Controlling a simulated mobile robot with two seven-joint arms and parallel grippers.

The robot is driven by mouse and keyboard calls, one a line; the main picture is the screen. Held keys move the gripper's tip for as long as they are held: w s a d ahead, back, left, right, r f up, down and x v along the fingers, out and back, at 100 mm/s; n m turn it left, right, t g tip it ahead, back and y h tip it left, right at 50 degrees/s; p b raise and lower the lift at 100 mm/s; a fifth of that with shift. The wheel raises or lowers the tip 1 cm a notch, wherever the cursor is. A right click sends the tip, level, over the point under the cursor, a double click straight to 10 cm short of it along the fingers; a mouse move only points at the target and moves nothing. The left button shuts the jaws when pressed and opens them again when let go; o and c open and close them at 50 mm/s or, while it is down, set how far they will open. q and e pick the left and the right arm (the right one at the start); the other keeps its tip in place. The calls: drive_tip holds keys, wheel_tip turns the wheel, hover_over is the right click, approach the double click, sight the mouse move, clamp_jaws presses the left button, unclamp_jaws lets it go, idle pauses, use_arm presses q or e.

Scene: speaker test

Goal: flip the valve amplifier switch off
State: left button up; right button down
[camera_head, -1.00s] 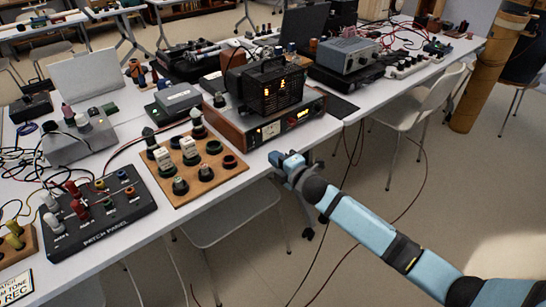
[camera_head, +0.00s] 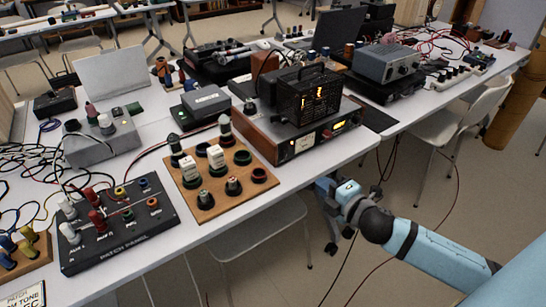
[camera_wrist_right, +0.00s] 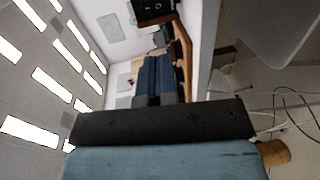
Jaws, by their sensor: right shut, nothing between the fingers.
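The valve amplifier (camera_head: 262,143) stands near the table's front edge in the head view. It has a wooden case, a dark wire cage (camera_head: 312,98) with glowing valves, and a front panel with a pale meter and an orange display (camera_head: 340,127). I cannot make out its switch. My right gripper (camera_head: 326,188) is in front of the table edge, below and apart from the amplifier's front. My left gripper is not in view.
A wooden board with knobs and sockets (camera_head: 203,203) lies left of the amplifier, and a black patch panel (camera_head: 118,240) further left. A grey box (camera_head: 386,62) stands behind right. A chair (camera_head: 262,238) stands below the table edge. Cables hang near my right arm.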

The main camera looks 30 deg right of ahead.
drive_tip(key=shift+s+r, duration=0.1)
drive_tip(key=shift+s, duration=0.05)
drive_tip(key=b, duration=0.1)
approach(285, 156)
drive_tip(key=w, duration=0.3)
drive_tip(key=w+b, duration=0.1)
drive_tip(key=w+f, duration=0.1)
drive_tip(key=w, duration=0.1)
drive_tip(key=shift+w+a, duration=0.15)
drive_tip(key=shift+a, duration=0.1)
drive_tip(key=shift+w+a+f, duration=0.1)
drive_tip(key=shift+w, duration=0.45)
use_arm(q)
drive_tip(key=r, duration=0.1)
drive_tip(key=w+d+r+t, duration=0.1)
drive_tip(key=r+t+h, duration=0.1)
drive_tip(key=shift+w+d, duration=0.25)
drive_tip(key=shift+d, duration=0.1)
